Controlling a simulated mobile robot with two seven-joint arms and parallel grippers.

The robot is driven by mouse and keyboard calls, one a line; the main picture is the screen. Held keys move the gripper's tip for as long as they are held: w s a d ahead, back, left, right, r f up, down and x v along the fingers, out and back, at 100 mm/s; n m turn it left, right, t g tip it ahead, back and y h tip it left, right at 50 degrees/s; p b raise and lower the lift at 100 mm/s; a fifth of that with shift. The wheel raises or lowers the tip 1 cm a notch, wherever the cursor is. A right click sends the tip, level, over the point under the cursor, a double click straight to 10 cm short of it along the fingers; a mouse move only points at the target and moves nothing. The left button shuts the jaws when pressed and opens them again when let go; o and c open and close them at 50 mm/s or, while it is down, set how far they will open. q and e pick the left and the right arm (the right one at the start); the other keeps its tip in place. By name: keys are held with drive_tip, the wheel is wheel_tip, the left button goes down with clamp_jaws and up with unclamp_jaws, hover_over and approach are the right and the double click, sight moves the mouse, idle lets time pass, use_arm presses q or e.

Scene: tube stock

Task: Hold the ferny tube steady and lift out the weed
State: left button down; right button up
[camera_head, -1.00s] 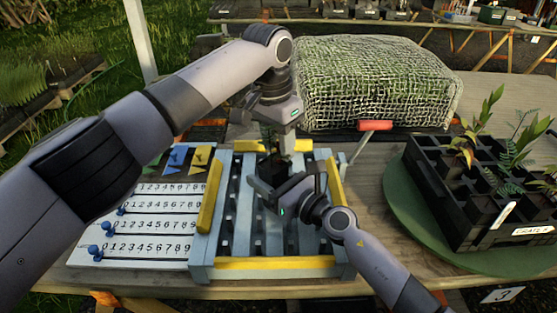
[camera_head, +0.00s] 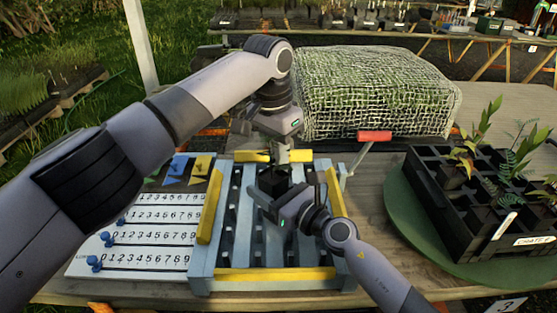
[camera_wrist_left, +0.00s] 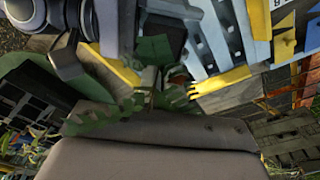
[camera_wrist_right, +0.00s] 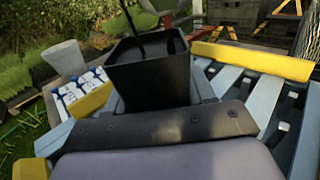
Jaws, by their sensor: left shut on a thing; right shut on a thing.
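A black tube (camera_wrist_right: 150,75) stands upright at my right gripper, over the blue slatted rack (camera_head: 235,215); it also shows in the head view (camera_head: 273,180). My right gripper (camera_head: 268,197) is shut on this tube. A thin dark stem (camera_wrist_right: 130,20) rises from the tube's top. My left gripper (camera_head: 283,158) is above the tube and shut on the weed. Green leaves (camera_wrist_left: 110,117) show around it in the left wrist view, some ferny and some broader. The leaves overlap, so I cannot tell which belong to the weed or whether its root is in the soil.
A black crate (camera_head: 465,225) of plants stands on a green round mat (camera_head: 405,215) at the right. A white number board (camera_head: 140,240) with blue pegs lies left of the rack. A netted bale (camera_head: 375,95) and a red-handled tool (camera_head: 375,136) are behind.

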use_arm(q)
wheel_tip(320, 180, up, 9)
drive_tip(key=shift+f, duration=0.1)
idle(0.3)
use_arm(e)
drive_tip(key=o, duration=1.2)
drive_tip(key=shift+o, duration=0.2)
